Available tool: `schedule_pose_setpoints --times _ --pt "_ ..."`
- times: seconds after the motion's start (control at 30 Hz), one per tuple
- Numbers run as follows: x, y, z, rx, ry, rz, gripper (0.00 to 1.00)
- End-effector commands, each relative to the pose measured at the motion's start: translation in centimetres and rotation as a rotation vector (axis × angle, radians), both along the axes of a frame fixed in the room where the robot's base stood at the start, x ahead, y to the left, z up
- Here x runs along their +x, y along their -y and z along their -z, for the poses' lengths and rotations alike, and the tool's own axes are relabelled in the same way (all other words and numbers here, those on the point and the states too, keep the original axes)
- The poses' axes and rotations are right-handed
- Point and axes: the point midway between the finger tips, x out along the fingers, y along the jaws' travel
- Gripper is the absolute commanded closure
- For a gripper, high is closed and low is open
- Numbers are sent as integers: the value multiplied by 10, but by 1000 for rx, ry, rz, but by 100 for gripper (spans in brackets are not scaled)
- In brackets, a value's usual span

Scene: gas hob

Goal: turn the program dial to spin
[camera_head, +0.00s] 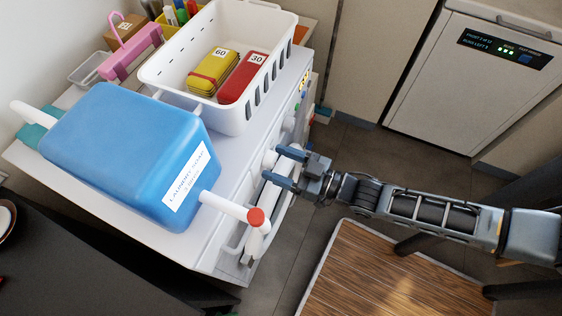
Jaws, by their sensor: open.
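A white washing machine (232,178) stands at the left, seen from above, with its front panel facing right. A round white knob (269,159) stands out from the panel; I cannot tell from here whether it is the program dial, and no marking on it is readable. My gripper (284,167) is open, with blue fingers pointing left at the panel. The fingertips are close to this knob, one on the far side and one on the near side. I cannot tell whether they touch it. Another white knob (288,124) sits farther back on the panel.
A blue laundry soap container (120,150) with a white red-tipped spout (235,208) stands on top, its spout overhanging near my gripper. A white basket (250,112) holds yellow and red cases. A wooden mat (380,280) lies on the floor below my arm.

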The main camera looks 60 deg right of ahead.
Motion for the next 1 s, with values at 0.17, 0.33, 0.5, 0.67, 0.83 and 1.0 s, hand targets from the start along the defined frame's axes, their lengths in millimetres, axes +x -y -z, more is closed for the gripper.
schedule_pose_setpoints --times 0.17,0.33,0.5,0.67,0.83,1.0 --pt "-13 1 1 -1 -2 1 33" --pt "-42 4 3 0 -4 1 33" --pt "-66 6 2 -1 -3 1 33" --pt "-77 7 1 0 -2 1 33" --pt "-78 7 0 0 -1 0 33" --pt "-78 7 0 0 -1 0 33"
